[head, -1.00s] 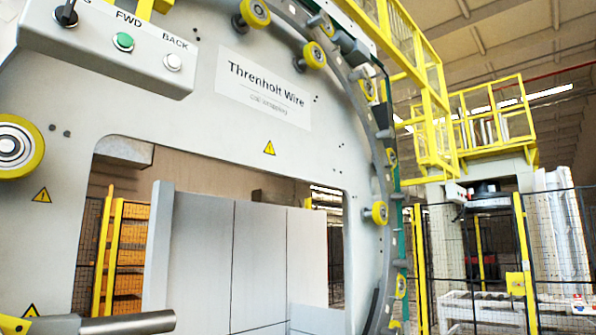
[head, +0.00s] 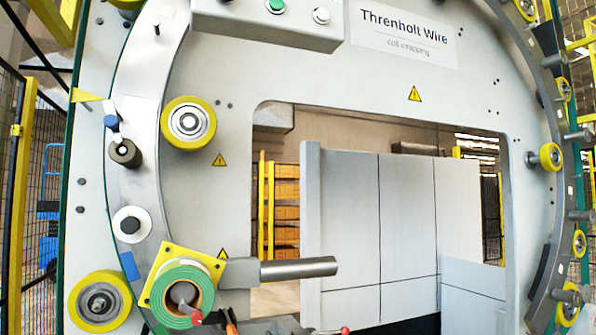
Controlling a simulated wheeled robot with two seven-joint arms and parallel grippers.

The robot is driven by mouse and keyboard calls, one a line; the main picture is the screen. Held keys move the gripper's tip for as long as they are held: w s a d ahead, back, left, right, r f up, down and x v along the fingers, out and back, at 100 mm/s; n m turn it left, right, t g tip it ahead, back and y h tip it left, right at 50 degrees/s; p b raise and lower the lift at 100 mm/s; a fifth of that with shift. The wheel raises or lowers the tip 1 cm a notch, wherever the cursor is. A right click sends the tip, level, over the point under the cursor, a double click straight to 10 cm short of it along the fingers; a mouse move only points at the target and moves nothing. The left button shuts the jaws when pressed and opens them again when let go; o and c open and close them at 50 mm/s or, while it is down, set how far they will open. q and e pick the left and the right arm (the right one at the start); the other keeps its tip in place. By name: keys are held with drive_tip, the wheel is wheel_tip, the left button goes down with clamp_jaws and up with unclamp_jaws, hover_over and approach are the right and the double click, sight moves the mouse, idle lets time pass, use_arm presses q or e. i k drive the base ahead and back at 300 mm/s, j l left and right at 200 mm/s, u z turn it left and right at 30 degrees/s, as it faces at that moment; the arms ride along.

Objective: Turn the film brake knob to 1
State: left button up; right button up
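A dark grey round knob (head: 125,153) sits on the left side of the grey ring (head: 140,100), at the left of the head view. It may be the film brake knob, but I cannot read any number or scale by it. Below it on the ring is a white disc with a dark centre (head: 131,224). A green-edged roll (head: 183,292) sits in front of a yellow plate at the ring's lower left. Neither of my grippers shows in the head view.
A grey control box (head: 262,24) with green and white buttons is cut off at the top. A metal bar (head: 298,268) juts right beside the roll. Yellow rollers (head: 188,122) line the ring. Small red-tipped parts (head: 197,318) show at the bottom edge. Mesh fencing (head: 45,180) stands at left.

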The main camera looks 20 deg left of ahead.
sight(129, 225)
drive_tip(key=u, duration=1.75)
drive_tip(key=j+u, duration=0.25)
drive_tip(key=j, duration=0.25)
drive_tip(key=i+j+u, duration=0.2)
drive_tip(key=j, duration=0.25)
drive_tip(key=j+u, duration=0.25)
drive_tip(key=j, duration=0.25)
